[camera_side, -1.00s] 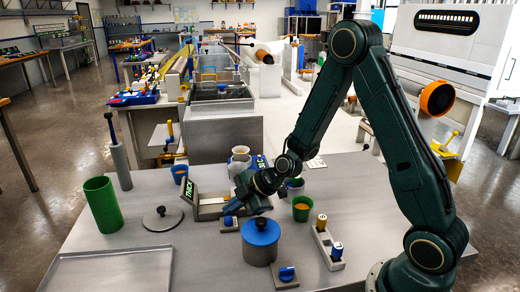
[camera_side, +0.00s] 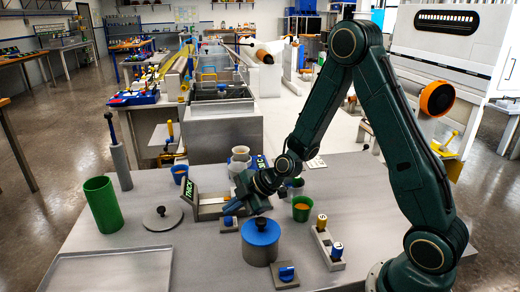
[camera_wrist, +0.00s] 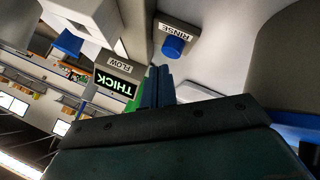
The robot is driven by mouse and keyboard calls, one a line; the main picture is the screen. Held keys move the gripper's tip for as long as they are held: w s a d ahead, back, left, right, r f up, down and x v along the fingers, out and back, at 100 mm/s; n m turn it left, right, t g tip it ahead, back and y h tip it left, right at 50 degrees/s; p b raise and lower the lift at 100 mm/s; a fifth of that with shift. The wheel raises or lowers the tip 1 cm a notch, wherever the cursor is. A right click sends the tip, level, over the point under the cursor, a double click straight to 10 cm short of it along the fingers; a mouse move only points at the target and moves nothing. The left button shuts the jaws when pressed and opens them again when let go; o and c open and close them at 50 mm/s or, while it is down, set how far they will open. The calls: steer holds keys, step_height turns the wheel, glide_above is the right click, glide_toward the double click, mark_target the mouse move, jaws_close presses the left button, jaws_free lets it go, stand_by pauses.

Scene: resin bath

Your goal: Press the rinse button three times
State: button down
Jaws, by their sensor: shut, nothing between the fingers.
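The rinse button is a blue round cap (camera_wrist: 173,47) on a pale box labelled RINSE. In the side view its box (camera_side: 229,226) stands left of the blue-lidded pot, under my fingers. My gripper (camera_wrist: 158,72) is shut and empty, its blue fingers together. In the wrist view the fingertips appear just short of the button, with a gap in the picture. In the side view my gripper (camera_side: 233,206) is close above the box and hides part of the button; I cannot tell touch there.
A grey pot with a blue lid (camera_side: 261,232) stands close to the right of the button. A THICK display (camera_side: 189,192) and tray lie behind it. A green cup (camera_side: 301,208), a two-slot holder (camera_side: 328,247) and a blue-knobbed block (camera_side: 286,274) are to the right.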

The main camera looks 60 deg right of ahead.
steer(key=shift+s+f, duration=0.2)
steer(key=shift+f, duration=1.15)
stand_by(1.4)
steer(key=shift+a+r, duration=0.1)
steer(key=shift+r, duration=0.1)
steer(key=shift+s+a+r, duration=0.1)
steer(key=shift+s+r, duration=0.05)
steer(key=shift+r, duration=3.35)
